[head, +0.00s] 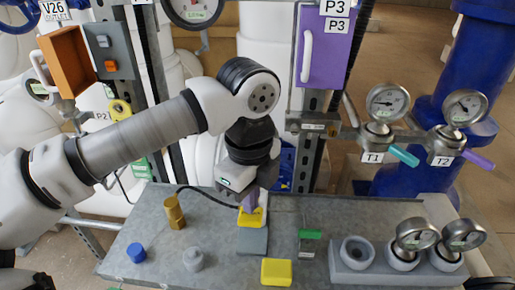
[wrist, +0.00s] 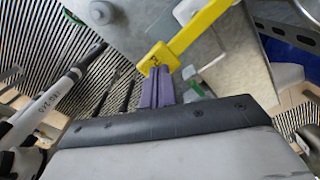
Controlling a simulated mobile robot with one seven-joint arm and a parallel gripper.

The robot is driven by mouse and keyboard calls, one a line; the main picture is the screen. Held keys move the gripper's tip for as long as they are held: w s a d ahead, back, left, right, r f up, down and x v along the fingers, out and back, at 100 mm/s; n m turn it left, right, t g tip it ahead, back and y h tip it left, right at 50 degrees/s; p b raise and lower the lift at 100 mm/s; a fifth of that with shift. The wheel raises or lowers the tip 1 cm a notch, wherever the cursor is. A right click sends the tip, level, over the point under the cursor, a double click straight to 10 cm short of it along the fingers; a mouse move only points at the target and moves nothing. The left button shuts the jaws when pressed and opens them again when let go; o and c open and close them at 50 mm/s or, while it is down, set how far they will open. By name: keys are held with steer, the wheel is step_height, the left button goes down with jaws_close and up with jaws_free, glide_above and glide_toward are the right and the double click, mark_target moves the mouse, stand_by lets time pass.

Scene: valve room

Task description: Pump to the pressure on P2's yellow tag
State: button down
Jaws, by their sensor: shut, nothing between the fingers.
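My gripper (head: 249,203) is shut and empty, with its purple fingers pointing down at a yellow handle (head: 252,217) on a grey base (head: 252,241) on the bench. In the wrist view the shut fingers (wrist: 160,78) are right at the labelled end of the yellow handle (wrist: 195,33). I cannot tell whether they touch it. The P2 sign (head: 99,116) is at the left behind my arm, with a yellow tag (head: 120,109) beside it. The writing on the tag is too small to read.
A purple P3 panel (head: 322,60) and gauges T1 (head: 388,102) and T2 (head: 465,107) stand behind.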

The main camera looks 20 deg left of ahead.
steer(key=shift+f+b, duration=2.1)
steer(key=shift+f, duration=0.2)
steer(key=shift+r+p, duration=1.45)
steer(key=shift+r, duration=1.15)
steer(key=shift+f, duration=0.1)
step_height(320, 180, down, 5)
steer(key=b, duration=0.5)
steer(key=shift+r+p, duration=1.55)
steer(key=shift+r, duration=1.05)
steer(key=shift+f, duration=0.1)
